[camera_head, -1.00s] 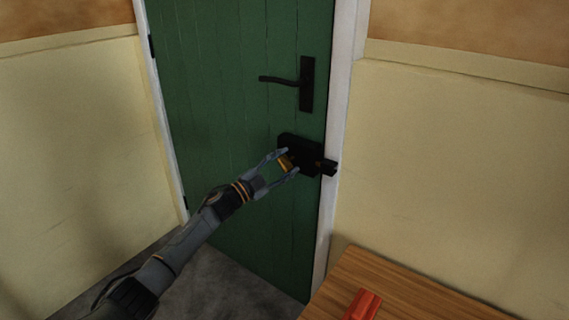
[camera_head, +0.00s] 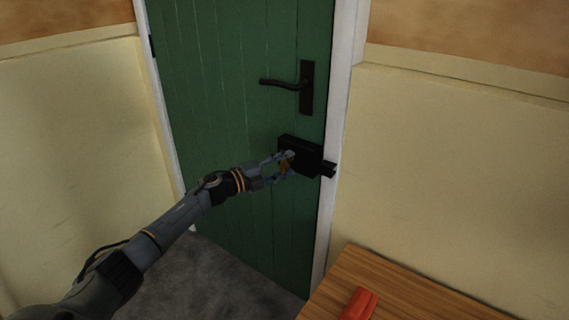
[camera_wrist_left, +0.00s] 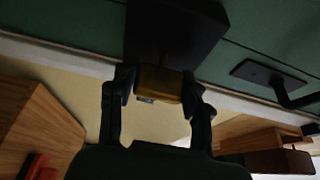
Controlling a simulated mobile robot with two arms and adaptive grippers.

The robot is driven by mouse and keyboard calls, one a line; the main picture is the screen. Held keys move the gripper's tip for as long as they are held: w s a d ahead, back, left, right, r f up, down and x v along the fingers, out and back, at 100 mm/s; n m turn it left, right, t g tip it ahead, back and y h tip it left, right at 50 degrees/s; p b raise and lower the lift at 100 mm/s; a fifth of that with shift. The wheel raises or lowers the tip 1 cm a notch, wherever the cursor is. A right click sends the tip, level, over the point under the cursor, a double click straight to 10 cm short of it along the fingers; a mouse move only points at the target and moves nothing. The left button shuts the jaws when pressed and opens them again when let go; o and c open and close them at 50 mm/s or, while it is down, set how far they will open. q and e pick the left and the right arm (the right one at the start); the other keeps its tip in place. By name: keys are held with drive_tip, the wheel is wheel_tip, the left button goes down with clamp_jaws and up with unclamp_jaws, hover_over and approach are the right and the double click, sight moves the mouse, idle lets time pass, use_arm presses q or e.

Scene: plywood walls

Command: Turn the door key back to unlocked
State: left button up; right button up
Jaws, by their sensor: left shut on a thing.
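The green door (camera_head: 215,110) is closed in its white frame, with a black lock box (camera_head: 306,153) on it below the handle. A brass-coloured key (camera_head: 285,166) sits at the front of the lock box. My left gripper (camera_head: 285,162) is shut on the key. In the left wrist view the key's brass bow (camera_wrist_left: 160,84) lies between the two fingertips of my left gripper (camera_wrist_left: 160,88), in front of the dark lock box (camera_wrist_left: 178,30). The key's shaft is mostly in shadow. My right gripper is not in view.
A black lever handle (camera_head: 290,83) is above the lock box. A wooden table (camera_head: 385,288) with a red object (camera_head: 359,304) stands at the lower right. Cream walls flank the door, and the grey floor in front of it is clear.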

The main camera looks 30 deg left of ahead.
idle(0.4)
use_arm(q)
drive_tip(key=o, duration=1.2)
drive_tip(key=shift+c, duration=0.2)
drive_tip(key=v, duration=1.2)
